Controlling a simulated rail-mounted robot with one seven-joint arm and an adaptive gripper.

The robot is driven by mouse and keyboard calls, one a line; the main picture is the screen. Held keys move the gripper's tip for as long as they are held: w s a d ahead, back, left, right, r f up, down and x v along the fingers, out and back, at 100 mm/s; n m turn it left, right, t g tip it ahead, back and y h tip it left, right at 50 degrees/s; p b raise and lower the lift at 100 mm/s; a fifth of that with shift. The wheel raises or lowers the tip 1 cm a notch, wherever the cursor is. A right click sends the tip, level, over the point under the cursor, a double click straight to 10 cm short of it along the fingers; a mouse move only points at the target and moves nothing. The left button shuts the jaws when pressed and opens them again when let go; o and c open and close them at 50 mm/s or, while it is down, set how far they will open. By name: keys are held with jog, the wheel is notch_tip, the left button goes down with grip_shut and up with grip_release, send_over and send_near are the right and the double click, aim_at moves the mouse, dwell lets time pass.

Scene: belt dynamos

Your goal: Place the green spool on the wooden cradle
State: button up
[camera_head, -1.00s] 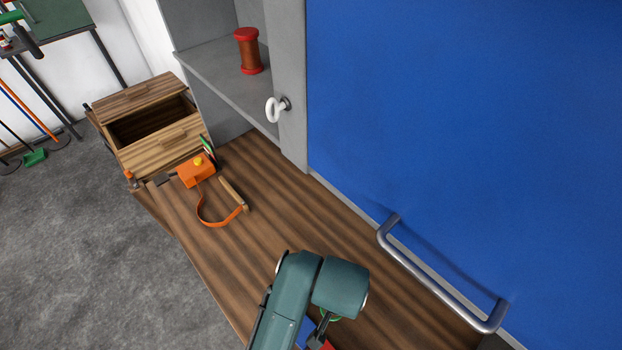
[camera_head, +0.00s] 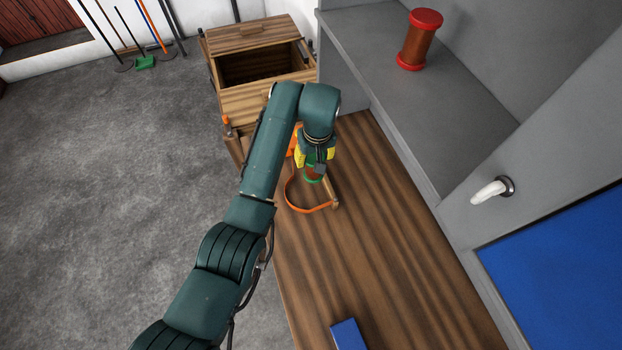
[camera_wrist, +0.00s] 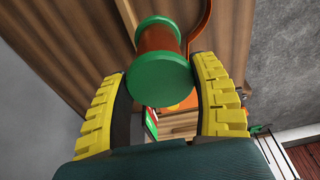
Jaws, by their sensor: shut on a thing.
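The green spool (camera_head: 313,178) has green end discs and a brown body. My gripper (camera_head: 315,160) holds it above the wooden worktop, near its far left end. In the wrist view the spool (camera_wrist: 160,80) sits between the yellow fingers of my gripper (camera_wrist: 163,68), with one green disc facing the camera. My arm and gripper hide much of the orange device there. I cannot clearly make out the cradle or whether the spool touches anything.
A wooden cabinet (camera_head: 262,100) with an open top stands behind the gripper. A red-ended spool (camera_head: 419,40) stands on the grey shelf (camera_head: 400,95) at right. A blue block (camera_head: 348,335) lies at the worktop's near end. The worktop's middle (camera_head: 360,240) is clear.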

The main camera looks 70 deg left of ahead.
aim_at(314, 176)
jog(key=f, duration=0.5)
jog(key=shift+d+f, duration=0.1)
jog(key=shift+d, duration=0.2)
jog(key=shift+a+f+b, duration=0.1)
jog(key=shift+f+b, duration=0.25)
jog(key=shift+f, duration=1.75)
jog(key=shift+f, duration=0.2)
jog(key=o, duration=1.2)
jog(key=shift+o, duration=0.2)
jog(key=r, duration=0.4)
jog(key=d+r+p, duration=0.1)
jog(key=r, duration=0.3)
jog(key=d+r, duration=0.1)
jog(key=r, duration=0.3)
